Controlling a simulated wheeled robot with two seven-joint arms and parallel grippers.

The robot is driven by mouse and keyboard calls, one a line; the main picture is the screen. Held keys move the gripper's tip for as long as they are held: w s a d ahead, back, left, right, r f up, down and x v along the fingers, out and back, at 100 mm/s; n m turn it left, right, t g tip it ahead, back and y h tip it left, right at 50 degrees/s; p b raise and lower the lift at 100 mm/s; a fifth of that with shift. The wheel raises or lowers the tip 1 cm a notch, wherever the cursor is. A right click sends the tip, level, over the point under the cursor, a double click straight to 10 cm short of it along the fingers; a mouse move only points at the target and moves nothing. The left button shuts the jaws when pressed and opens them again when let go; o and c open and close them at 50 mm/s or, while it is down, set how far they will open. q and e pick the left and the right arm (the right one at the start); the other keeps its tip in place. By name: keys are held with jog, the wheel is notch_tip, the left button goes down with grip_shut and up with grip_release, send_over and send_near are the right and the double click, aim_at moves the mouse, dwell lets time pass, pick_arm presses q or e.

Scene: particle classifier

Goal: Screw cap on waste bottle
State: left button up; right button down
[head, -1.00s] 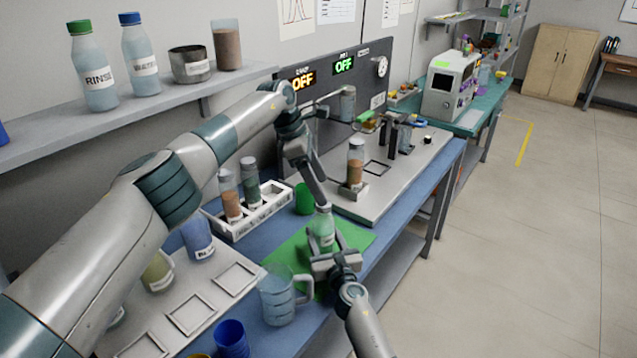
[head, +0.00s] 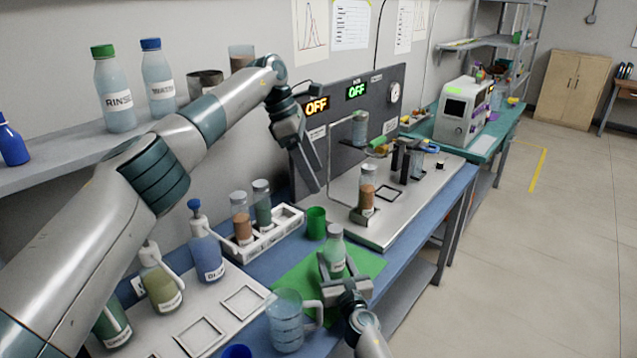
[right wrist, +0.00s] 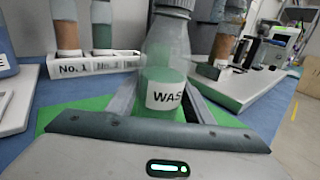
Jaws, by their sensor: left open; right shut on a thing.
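The waste bottle (head: 334,258), clear with green liquid and a white label, stands upright over the green mat (head: 297,272). A grey ribbed cap (right wrist: 174,4) sits on its neck in the right wrist view, cut by the top edge; I cannot tell how tight it is. My right gripper (head: 338,277) is shut around the bottle's lower body, its fingers on both sides in the right wrist view. My left gripper (head: 311,187) is open and empty, above and left of the bottle, apart from it.
A green cup (head: 316,223) and a white rack (head: 262,240) with vials stand behind the bottle. A clear beaker (head: 286,322) stands in front, close to my right gripper. A device plate (head: 400,215) with a vial is to the right.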

pick_arm(q)
jog(key=shift+a+r, duration=0.1)
jog(key=shift+r, duration=0.2)
pick_arm(e)
jog(key=c, duration=0.8)
grip_release()
